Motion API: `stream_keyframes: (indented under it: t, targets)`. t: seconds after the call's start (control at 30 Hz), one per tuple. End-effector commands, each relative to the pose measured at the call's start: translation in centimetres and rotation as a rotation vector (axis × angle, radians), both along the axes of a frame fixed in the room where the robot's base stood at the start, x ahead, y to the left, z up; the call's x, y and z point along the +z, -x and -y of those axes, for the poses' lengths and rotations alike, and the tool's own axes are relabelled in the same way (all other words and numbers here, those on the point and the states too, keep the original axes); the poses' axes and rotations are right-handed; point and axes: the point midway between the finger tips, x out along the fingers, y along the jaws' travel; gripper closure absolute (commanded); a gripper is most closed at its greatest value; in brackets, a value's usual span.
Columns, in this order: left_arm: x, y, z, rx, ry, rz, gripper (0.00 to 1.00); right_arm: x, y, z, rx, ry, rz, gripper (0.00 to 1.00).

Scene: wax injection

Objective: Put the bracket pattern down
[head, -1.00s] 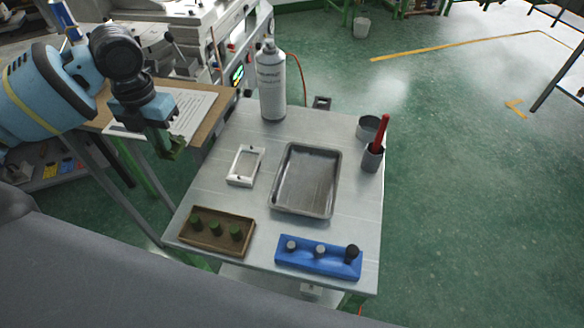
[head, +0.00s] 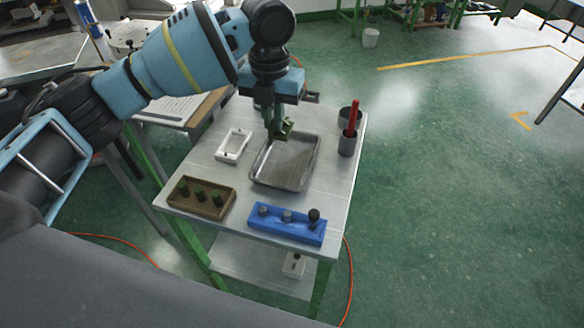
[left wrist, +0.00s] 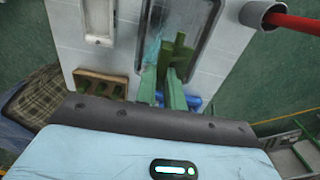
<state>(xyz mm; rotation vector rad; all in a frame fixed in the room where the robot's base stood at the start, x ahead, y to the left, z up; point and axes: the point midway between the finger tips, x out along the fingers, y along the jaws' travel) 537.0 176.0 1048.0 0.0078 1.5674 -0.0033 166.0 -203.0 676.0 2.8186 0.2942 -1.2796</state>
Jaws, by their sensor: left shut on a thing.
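The green bracket pattern (head: 286,130) is held in my left gripper (head: 278,133), which is shut on it. The gripper points down over the far part of the metal tray (head: 287,174). The pattern appears to be above the tray floor; I cannot tell the exact gap. In the left wrist view the green pattern (left wrist: 181,52) stands out from the fingers, in front of the tray (left wrist: 207,42). The fingers hide part of the pattern. The tray looks empty. My right gripper is not in view.
A white frame (head: 222,157) lies left of the tray. A brown block with green pegs (head: 203,209) and a blue block with knobs (head: 288,231) stand near the front. Grey cups, one with a red-handled tool (head: 352,115), stand at the right.

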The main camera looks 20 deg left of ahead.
Motion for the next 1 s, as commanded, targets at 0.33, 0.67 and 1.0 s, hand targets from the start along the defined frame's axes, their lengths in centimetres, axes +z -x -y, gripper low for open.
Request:
stream_keyframes:
  t: [0.33,0.67,1.0]
  targets:
    - [-0.4,-0.2,0.7,-0.002,0.0,-0.002,1.0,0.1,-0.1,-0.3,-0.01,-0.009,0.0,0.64]
    - [-4.6,-0.2,0.7,-0.002,0.0,-0.001,1.0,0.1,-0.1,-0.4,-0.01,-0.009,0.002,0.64]
    - [-7.0,-0.1,0.7,-0.002,0.0,-0.003,1.0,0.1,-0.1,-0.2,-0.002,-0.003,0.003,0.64]
